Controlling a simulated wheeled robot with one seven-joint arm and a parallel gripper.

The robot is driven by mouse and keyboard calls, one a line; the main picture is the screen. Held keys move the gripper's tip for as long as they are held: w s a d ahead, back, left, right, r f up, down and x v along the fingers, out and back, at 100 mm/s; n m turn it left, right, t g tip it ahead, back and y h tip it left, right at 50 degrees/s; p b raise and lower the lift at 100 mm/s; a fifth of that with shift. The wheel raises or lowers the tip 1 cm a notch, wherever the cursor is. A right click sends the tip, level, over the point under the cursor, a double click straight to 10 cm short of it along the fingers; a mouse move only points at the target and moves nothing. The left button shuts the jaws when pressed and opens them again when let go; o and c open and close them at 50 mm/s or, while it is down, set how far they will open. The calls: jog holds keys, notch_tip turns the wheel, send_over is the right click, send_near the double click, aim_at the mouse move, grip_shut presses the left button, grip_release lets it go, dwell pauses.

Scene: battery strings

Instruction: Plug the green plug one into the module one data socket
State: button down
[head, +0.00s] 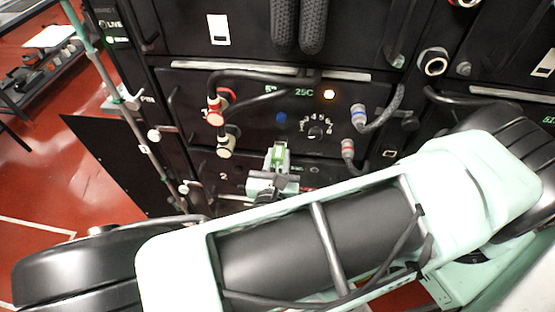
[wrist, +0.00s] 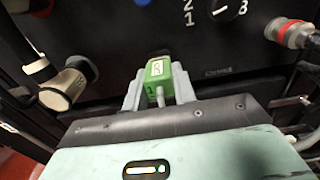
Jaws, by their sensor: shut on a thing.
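The green plug (head: 278,154) is held between the grey fingers of my gripper (head: 271,168), low at the middle of the module with the lit display. In the wrist view the green plug (wrist: 158,80) sits upright between the fingers, its grey cable running down towards me. A small dark shape (wrist: 158,53) shows just past the plug's far end, on or near the panel. I cannot tell whether it is the data socket, or whether the plug touches it. A blue round fitting (head: 281,117) is on the panel above the plug.
A red connector (head: 214,112) and a beige connector (head: 227,146) with a black cable are left of the plug. A blue-ringed connector (head: 359,115) and a red-ringed one (head: 348,147) are on the right. A selector dial (head: 315,132) sits above right. My arm covers the lower panel.

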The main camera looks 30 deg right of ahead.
jog(key=shift+w+d, duration=0.4)
jog(key=shift+w, duration=0.15)
jog(key=c, duration=1.1)
grip_release()
jog(key=shift+o, duration=0.2)
jog(key=v, duration=1.7)
jog(key=shift+s, duration=0.15)
jog(key=shift+a, duration=0.1)
jog(key=shift+c, duration=0.3)
